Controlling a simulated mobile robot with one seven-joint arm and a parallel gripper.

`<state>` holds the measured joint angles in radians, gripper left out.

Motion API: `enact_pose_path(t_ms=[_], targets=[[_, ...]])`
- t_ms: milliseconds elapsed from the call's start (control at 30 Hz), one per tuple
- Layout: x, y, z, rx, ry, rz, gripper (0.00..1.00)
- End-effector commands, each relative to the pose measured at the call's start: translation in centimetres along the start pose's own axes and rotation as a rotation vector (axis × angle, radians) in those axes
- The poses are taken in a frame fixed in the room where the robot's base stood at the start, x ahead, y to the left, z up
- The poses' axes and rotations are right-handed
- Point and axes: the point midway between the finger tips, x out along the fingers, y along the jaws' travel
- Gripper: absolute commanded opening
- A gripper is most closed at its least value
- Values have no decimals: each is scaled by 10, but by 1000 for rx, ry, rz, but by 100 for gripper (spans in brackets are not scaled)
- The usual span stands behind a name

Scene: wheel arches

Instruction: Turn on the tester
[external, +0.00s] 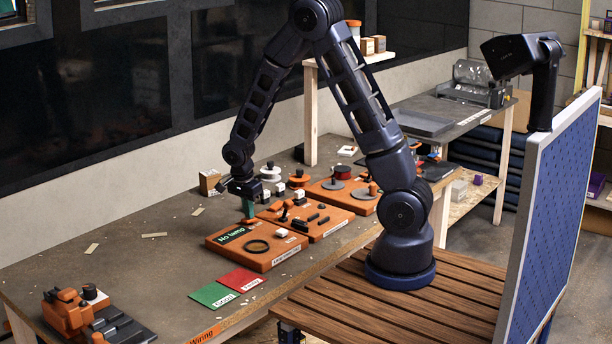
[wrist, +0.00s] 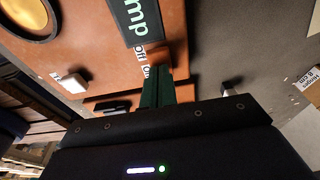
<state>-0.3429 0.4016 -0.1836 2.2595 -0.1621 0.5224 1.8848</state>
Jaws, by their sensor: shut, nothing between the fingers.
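The tester is an orange board (external: 240,262) on the workbench. It has a display reading "No lamp" (external: 231,236), a dark ring (external: 256,246) and a white button-like block (external: 281,233). In the wrist view the display (wrist: 135,20) shows "mp", with a small "Off / On" label (wrist: 143,64) below it. My gripper (external: 248,215) points down at the back edge of the tester, beside the display. In the wrist view its green fingers (wrist: 165,88) are together and empty, right at the "On" end of the label. The fingers hide the switch area, and I cannot tell whether they touch it.
More orange boards (external: 322,225) with knobs and levers stand to the right of the tester. A green card (external: 213,294) and a red card (external: 242,279) lie in front. An orange device (external: 68,312) stands at the front left. The bench's left middle is mostly clear.

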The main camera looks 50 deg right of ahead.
Motion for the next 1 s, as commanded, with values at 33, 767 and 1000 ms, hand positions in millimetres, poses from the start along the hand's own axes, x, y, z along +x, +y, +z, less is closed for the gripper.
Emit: enact_pose_path(t_ms=[33,767,1000], targets=[[0,0,0,0,0,0,0],[-94,0,-36,1,-1,-3,0],[-123,0,-47,1,0,-2,0]])
